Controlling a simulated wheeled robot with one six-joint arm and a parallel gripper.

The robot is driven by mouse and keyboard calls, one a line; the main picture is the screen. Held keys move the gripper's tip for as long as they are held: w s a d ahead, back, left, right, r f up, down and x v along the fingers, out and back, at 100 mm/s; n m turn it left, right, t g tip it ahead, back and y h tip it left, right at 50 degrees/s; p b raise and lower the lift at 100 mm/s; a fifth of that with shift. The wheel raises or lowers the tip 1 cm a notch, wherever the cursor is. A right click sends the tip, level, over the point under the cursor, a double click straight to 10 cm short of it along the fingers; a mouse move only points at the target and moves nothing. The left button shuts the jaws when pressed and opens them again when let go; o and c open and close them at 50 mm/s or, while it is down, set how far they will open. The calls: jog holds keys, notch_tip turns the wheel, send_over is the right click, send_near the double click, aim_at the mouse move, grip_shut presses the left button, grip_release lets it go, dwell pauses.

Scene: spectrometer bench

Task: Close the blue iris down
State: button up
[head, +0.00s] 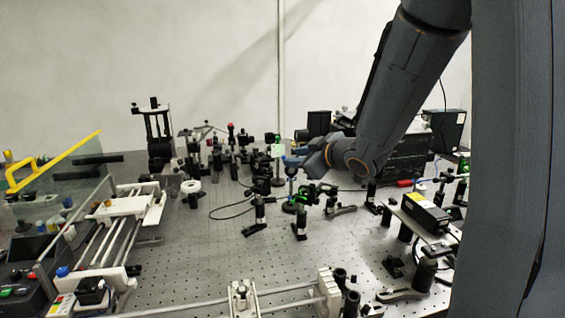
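The blue iris (291,171) seems to be the small blue ringed mount on a thin post near the middle of the bench. My arm reaches in from the upper right. My gripper (303,160) is at the iris's upper right, very close to it in the picture. The gripper is small and dark here, and I cannot tell whether it touches the iris or whether its fingers are open or shut. The iris's lever cannot be made out.
Green-lit optics (318,193) stand just right of the blue iris. Several black posts crowd behind it. A white rail stage (120,212) is at left, a black laser box (425,212) at right. Bare perforated bench (200,265) lies in front.

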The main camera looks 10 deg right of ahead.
aim_at(284, 156)
jog(key=shift+p+x, duration=0.4)
jog(key=shift+x, duration=3.15)
jog(key=shift+c, duration=0.5)
grip_shut()
